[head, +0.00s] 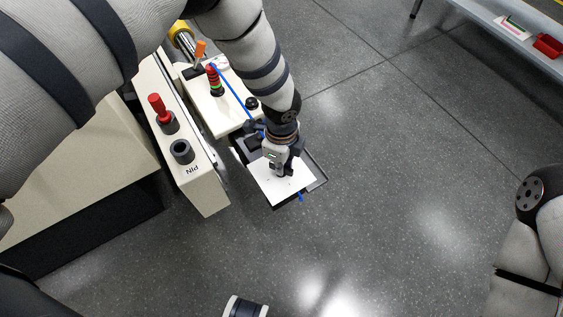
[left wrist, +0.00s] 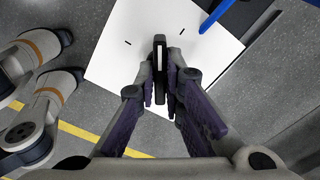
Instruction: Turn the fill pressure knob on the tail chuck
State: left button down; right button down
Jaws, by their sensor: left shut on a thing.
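A white square panel (head: 266,188) sits at the end of the beige machine. It fills the upper middle of the left wrist view (left wrist: 118,62). A narrow black knob (left wrist: 159,45) with a pale line along it stands on this panel, with small black marks on the panel around it. My left gripper (left wrist: 162,82) is shut on the knob, its fingers on either side. In the head view my left gripper (head: 282,170) comes down over the panel and hides most of the knob. My right gripper is out of view.
A beige block marked PIN (head: 194,176) carries a red-topped handle (head: 158,108) and a black socket (head: 182,151). A blue hose (head: 232,90) runs nearby.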

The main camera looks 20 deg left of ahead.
pick_arm(q)
jog(key=m, duration=0.6)
jog(key=shift+m+b, duration=0.3)
jog(key=shift+b, duration=0.1)
dwell(0.4)
jog(key=c, duration=1.7)
grip_release()
notch_tip(320, 180, up, 12)
